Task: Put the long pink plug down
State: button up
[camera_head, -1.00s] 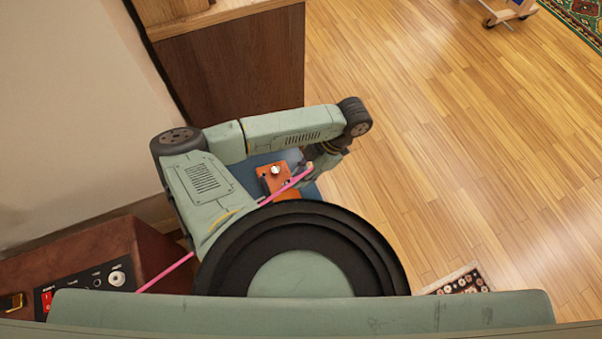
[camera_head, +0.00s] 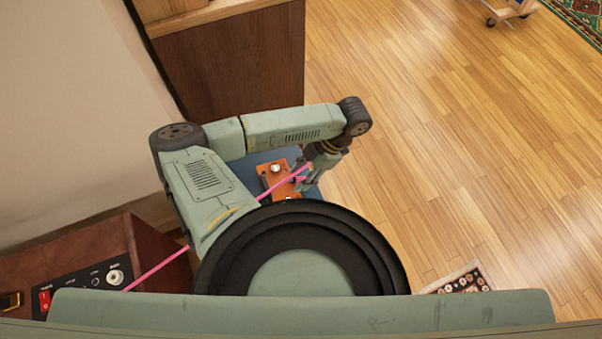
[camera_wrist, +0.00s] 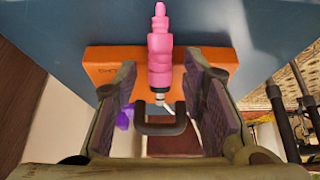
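The long pink plug (camera_wrist: 160,55) shows in the wrist view with its metal tip toward my gripper. It lies across the orange box (camera_wrist: 105,68), over a blue surface (camera_wrist: 90,20); whether it rests on them I cannot tell. My gripper (camera_wrist: 160,85) is open, with one finger on each side of the plug and visible gaps between. In the head view my gripper (camera_head: 300,184) is beside the orange box (camera_head: 270,182), and the plug there is small and partly hidden by my arm.
A pink cable (camera_head: 157,268) runs past a brown amp (camera_head: 95,252) with a black control panel at left. A wooden cabinet (camera_head: 235,65) stands behind my arm. Wood floor (camera_head: 450,150) is open at right.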

jog(key=shift+r, duration=0.1)
jog(key=shift+r+p, duration=0.3)
jog(key=shift+p, duration=0.1)
jog(key=shift+w+d+r, duration=0.1)
jog(key=shift+d+r, duration=0.05)
jog(key=shift+r, duration=0.2)
jog(key=b+v, duration=0.1)
jog(key=v, duration=1)
jog(key=shift+d+r, duration=0.15)
